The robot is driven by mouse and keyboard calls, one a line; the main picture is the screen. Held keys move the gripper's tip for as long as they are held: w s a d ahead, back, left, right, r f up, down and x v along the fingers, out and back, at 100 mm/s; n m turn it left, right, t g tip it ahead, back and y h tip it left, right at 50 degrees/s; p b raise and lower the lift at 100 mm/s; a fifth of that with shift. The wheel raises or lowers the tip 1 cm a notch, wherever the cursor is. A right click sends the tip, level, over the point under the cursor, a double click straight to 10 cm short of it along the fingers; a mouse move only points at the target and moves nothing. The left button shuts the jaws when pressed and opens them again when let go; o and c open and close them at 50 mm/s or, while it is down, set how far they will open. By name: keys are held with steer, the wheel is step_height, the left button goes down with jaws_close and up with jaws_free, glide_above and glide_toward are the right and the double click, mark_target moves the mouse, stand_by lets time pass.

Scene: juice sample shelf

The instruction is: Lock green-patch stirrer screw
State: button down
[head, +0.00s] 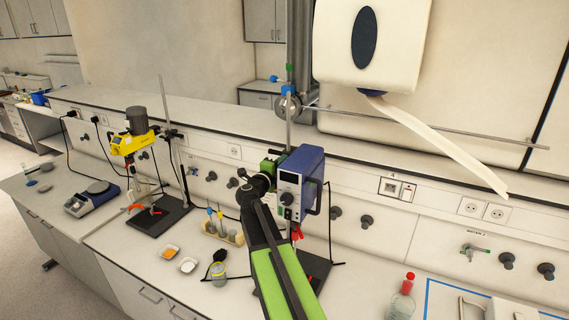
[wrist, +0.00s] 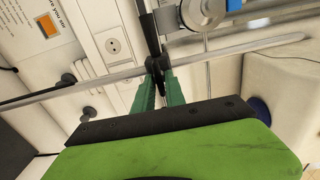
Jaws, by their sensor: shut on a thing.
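The blue stirrer (head: 301,180) hangs on an upright stand rod (head: 289,132) with a green band at its top (head: 289,67). My gripper (head: 269,164) is at the left side of this stirrer, close to the rod. In the wrist view, its two green fingers (wrist: 157,82) are shut on a small dark screw (wrist: 154,63) by a rod. The fingers cover part of the screw. In the head view, the screw is hidden behind my gripper and wrist. I cannot tell how far the screw is turned.
A yellow stirrer (head: 134,142) on its own stand is at the left. A long horizontal rod (head: 430,130) runs right from the blue stirrer's stand. A bottle rack (head: 222,230), small dishes and a red-capped bottle (head: 402,298) stand on the bench.

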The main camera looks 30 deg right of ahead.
steer(key=shift+w+a, duration=0.1)
steer(key=shift+a, duration=0.05)
steer(key=c, duration=1.7)
jaws_free()
steer(key=shift+r, duration=0.1)
steer(key=shift+o, duration=1.3)
steer(key=shift+a, duration=0.25)
steer(key=v, duration=1.7)
steer(key=shift+s, duration=0.3)
